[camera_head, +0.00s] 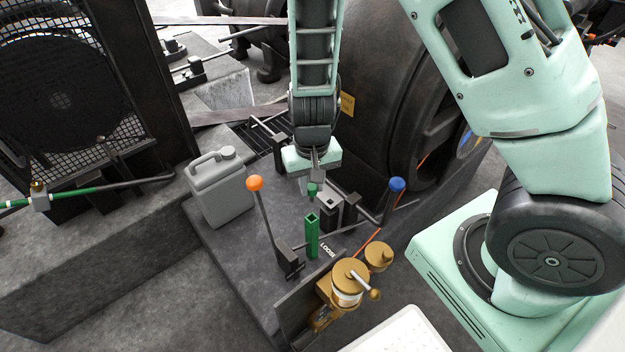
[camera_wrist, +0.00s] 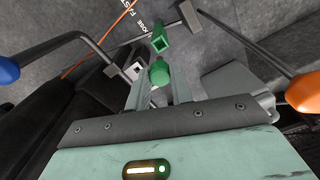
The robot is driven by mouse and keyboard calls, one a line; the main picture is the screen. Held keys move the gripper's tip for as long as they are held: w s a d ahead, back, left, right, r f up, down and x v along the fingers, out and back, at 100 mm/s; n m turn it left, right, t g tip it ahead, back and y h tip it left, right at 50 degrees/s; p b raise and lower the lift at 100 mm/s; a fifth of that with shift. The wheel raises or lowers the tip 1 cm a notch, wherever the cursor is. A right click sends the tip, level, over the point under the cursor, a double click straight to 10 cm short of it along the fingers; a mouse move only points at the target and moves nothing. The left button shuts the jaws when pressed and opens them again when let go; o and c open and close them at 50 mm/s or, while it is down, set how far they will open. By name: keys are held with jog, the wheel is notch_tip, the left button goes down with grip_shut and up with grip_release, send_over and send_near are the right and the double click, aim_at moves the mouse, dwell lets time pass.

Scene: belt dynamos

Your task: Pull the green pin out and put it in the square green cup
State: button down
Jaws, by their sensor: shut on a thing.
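The green pin (camera_head: 312,188) shows just below my gripper (camera_head: 314,176) in the head view. In the wrist view the pin's round green head (camera_wrist: 160,73) sits between the two fingers of my gripper (camera_wrist: 159,88), which is shut on it. Its lower end is hidden, so I cannot tell whether it is clear of its seat. The square green cup (camera_head: 312,236) stands upright and open-topped, nearer the front of the grey plinth than my gripper. It also shows just beyond the pin in the wrist view (camera_wrist: 160,40).
An orange-knobbed lever (camera_head: 255,184) stands left of the cup, a blue-knobbed lever (camera_head: 397,185) to the right. A dark block (camera_head: 332,211) is close beside the pin. A grey jerrycan (camera_head: 219,188) stands left; brass fittings (camera_head: 345,285) are at the front edge.

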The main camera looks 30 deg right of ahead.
aim_at(312, 201)
notch_tip(312, 201, down, 6)
jog(key=b, duration=0.4)
jog(key=shift+r, duration=0.1)
jog(key=shift+f+b, duration=1.3)
jog(key=shift+f, duration=0.75)
dwell(2.2)
jog(key=c, duration=1.1)
grip_release()
jog(key=shift+c, duration=0.2)
jog(key=shift+r, duration=0.1)
notch_tip(312, 201, up, 17)
jog(key=p, duration=0.6)
jog(key=shift+r, duration=0.15)
